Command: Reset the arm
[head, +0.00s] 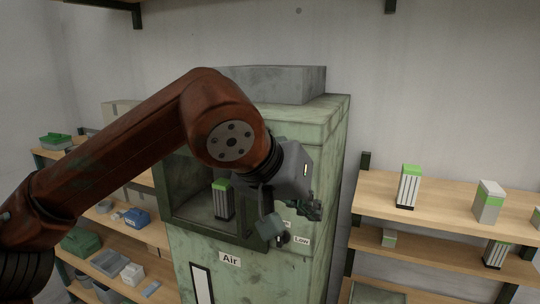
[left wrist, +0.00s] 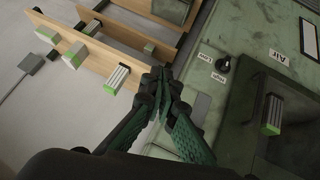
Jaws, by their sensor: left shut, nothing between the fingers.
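My left arm (head: 130,145) reaches in from the left of the head view and bends down in front of a pale green cabinet (head: 335,125). My left gripper (head: 292,225) hangs in front of the cabinet's face, beside its open compartment. In the left wrist view the gripper (left wrist: 163,85) has its fingers together with nothing between them. A grey and white cartridge with a green top (head: 221,200) stands inside the compartment; it also shows in the left wrist view (left wrist: 271,115). My right gripper is not in view.
A wooden shelf (head: 450,196) at right holds several green-topped cartridges, including one upright (head: 408,187). Shelves at left hold bins and boxes (head: 107,262). The cabinet bears an "Air" label (head: 230,259) and a dark knob (left wrist: 223,63). A grey block (head: 275,84) rests on top.

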